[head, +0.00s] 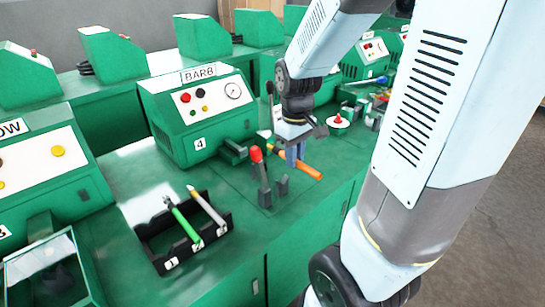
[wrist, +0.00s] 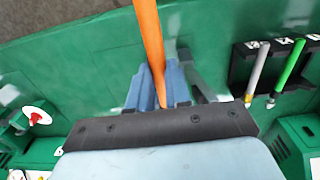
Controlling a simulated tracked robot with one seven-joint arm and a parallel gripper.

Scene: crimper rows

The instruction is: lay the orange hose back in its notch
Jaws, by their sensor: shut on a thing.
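The orange hose (head: 307,169) is held between the blue fingers of my gripper (head: 292,155), above the green bench in front of the BARB machine. In the wrist view the hose (wrist: 149,38) runs up between the fingers to the top edge. The black notched rack (head: 158,233) sits on the bench to the left of my gripper, with number tags 1, 2 and 3 on its front. A green hose (head: 185,222) lies by tag 2 and a grey hose (head: 208,207) by tag 3. The place by tag 1 looks empty.
The BARB machine (head: 165,117) stands behind. A red and white round part (head: 338,121) lies to the right.

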